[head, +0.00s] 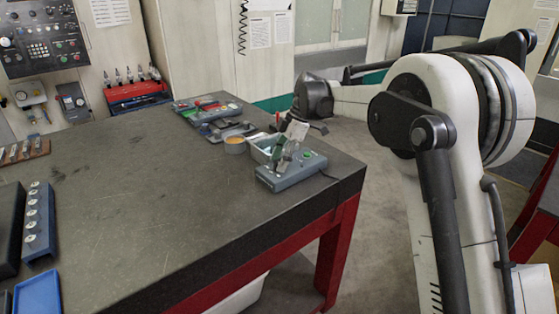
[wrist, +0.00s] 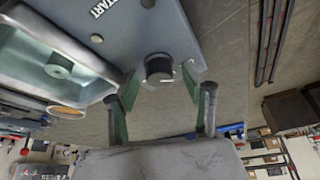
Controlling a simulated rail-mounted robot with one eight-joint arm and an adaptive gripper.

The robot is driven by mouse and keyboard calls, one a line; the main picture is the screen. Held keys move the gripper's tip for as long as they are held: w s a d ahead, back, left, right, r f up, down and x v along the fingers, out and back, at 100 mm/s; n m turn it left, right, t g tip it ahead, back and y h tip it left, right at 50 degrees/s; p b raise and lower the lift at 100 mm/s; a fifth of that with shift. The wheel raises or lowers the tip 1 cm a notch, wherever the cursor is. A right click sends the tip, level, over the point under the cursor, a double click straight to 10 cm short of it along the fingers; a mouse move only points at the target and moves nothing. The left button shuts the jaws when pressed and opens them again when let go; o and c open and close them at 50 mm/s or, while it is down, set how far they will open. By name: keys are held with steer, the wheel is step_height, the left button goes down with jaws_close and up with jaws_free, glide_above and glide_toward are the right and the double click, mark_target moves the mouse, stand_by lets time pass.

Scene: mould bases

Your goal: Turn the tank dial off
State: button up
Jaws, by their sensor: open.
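The tank dial is a round black knob (wrist: 158,68) with a pale pointer mark, on the grey control box (wrist: 155,28). The box also shows in the head view (head: 293,174), near the table's right corner. My gripper (wrist: 159,76) is open, with one green-padded fingertip on each side of the knob. I cannot tell whether the pads touch it. In the head view my gripper (head: 283,154) is over the left part of the box and hides the knob. The tank (wrist: 50,68) is a pale open basin beside the box, with a small round part inside.
A green button (head: 307,155) is on the box, and the word START shows in the wrist view. A round orange-topped tin (head: 235,146) and trays of tools (head: 209,110) stand farther back. The table's middle (head: 150,190) is clear.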

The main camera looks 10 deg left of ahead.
steer(key=v, duration=1.2)
steer(key=s+d+r+m+t+h, duration=0.1)
steer(key=s+d+r+m+t, duration=0.15)
steer(key=s+d+m, duration=0.5)
steer(key=s+d+r+m+t+h, duration=0.1)
steer(key=s+d+r+m+t, duration=0.3)
steer(key=s+d, duration=0.65)
steer(key=s+d+f+m, duration=0.3)
steer(key=s+f, duration=0.1)
steer(key=s, duration=0.3)
steer(key=s+d+f+m+t+h, duration=0.1)
steer(key=s+d+f+m, duration=0.2)
steer(key=s, duration=0.4)
steer(key=s+d+f+m+t+h, duration=0.1)
steer(key=s+d+f+m, duration=0.3)
steer(key=s, duration=0.4)
steer(key=shift+f+m, duration=0.75)
steer(key=shift+f, duration=0.15)
